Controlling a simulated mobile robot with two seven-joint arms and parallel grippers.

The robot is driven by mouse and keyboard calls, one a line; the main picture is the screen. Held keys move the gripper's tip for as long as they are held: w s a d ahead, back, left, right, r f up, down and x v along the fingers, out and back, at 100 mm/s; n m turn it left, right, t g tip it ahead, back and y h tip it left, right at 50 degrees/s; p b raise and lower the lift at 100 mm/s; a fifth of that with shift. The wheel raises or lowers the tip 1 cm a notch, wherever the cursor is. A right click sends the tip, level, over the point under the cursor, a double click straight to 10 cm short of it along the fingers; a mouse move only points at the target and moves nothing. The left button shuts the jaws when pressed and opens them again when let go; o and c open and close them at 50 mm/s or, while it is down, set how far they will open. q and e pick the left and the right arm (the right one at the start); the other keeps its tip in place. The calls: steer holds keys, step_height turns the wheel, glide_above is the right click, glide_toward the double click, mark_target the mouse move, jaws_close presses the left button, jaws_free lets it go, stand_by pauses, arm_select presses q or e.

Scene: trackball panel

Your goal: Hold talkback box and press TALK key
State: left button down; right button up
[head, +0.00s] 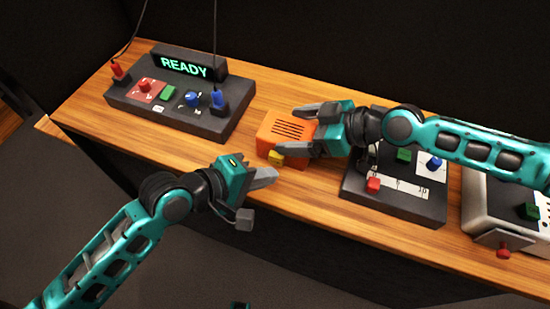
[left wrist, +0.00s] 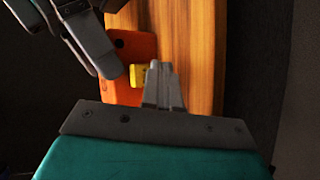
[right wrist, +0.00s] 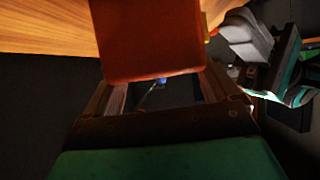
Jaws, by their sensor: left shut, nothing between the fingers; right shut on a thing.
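The orange talkback box (head: 271,131) with a slotted speaker grille sits at the wooden counter's front part, between two dark panels. Its yellow TALK key (head: 276,157) is on the front side; it also shows in the left wrist view (left wrist: 136,75). My right gripper (head: 296,130) is shut on the box, one finger on each side; the box fills the right wrist view's top (right wrist: 150,45). My left gripper (head: 275,176) is shut and empty, its fingertips close in front of the yellow key. I cannot tell whether they touch it.
A dark panel with a READY display (head: 184,66), knobs and cabled plugs stands at the back left. Another dark panel (head: 400,200) with red, green and blue controls lies under my right arm. A pale device (head: 485,205) is at the right. The wooden counter (head: 200,150) has bare room in front.

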arm_select(q)
steer(key=shift+w, duration=0.1)
steer(key=shift+w+d, duration=0.15)
steer(key=shift+w, duration=0.15)
steer(key=shift+w+d, duration=0.2)
steer(key=shift+w, duration=0.4)
stand_by(0.7)
stand_by(0.3)
steer(key=shift+s+a, duration=0.2)
steer(key=shift+s, duration=0.3)
steer(key=shift+s+a, duration=0.15)
steer(key=shift+s, duration=0.35)
steer(key=shift+s+a, duration=0.25)
steer(key=shift+s, duration=0.55)
steer(key=shift+s+a, duration=0.25)
steer(key=shift+s, duration=0.55)
steer(key=shift+s+a, duration=0.25)
steer(key=shift+s, duration=0.55)
